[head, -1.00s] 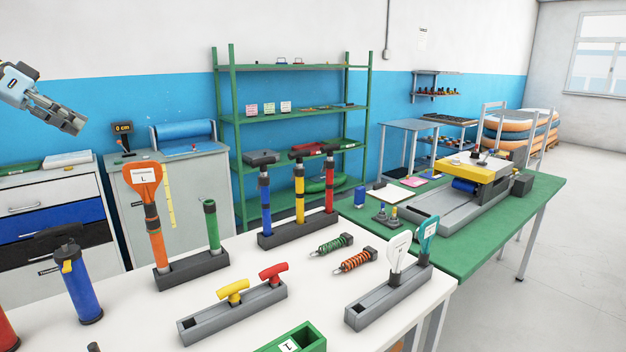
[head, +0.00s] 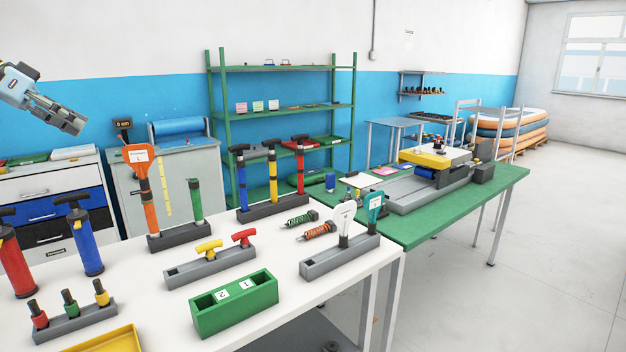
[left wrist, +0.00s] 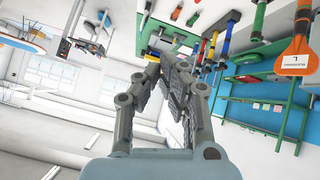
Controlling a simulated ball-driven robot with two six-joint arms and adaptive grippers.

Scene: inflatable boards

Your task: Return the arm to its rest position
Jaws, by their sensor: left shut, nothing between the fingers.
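My left gripper (head: 72,122) is at the upper left of the head view, raised in front of the blue-and-white wall. Its fingers are together and empty. In the left wrist view the fingers (left wrist: 172,68) meet with nothing between them. The gripper is apart from the table and everything on it. My right arm and gripper do not show.
The white table (head: 130,285) holds an orange paddle (head: 138,154), a blue pump (head: 84,236), a green two-slot block (head: 235,304) and a grey holder (head: 210,267). A green bench (head: 430,222) stands right. Open floor (head: 560,230) lies at far right.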

